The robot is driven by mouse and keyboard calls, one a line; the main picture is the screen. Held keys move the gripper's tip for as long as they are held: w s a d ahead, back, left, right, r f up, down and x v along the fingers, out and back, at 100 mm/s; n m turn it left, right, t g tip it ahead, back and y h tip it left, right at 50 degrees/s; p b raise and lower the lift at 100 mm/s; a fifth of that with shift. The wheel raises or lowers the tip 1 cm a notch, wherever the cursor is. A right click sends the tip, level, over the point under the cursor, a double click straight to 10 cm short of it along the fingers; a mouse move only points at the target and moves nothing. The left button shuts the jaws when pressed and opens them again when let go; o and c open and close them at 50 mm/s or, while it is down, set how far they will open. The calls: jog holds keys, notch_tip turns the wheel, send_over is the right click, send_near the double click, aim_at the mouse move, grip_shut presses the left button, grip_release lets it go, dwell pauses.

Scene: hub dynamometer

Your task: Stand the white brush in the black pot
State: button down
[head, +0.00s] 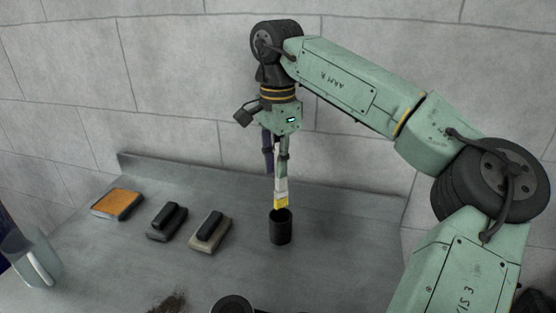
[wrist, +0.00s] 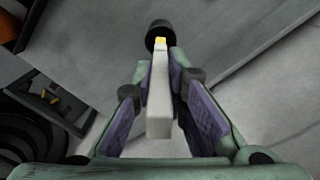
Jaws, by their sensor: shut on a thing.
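The white brush (head: 281,188) hangs upright from my gripper (head: 279,174), its yellow end pointing down. My gripper is shut on the white brush. The black pot (head: 281,232) stands upright on the grey worktop, directly below the brush in the head view. The yellow end overlaps the pot's mouth there; I cannot tell whether it is above the rim or just inside. In the wrist view the white brush (wrist: 159,100) runs between the fingers, its yellow end seen against the black pot (wrist: 156,30).
Left of the pot lie a beige block with a black grip (head: 209,234), a dark block with a black grip (head: 166,222) and an orange-topped pad (head: 118,204). A clear jug (head: 32,262) stands far left. A brown pile (head: 167,304) lies in front. The worktop right of the pot is clear.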

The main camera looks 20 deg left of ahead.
aim_at(278, 144)
jog(key=shift+f+b, duration=1.35)
jog(key=shift+f, duration=2)
jog(key=c, duration=1.5)
grip_release()
jog(key=shift+r, duration=0.1)
notch_tip(278, 144, up, 12)
jog(key=shift+f, duration=0.1)
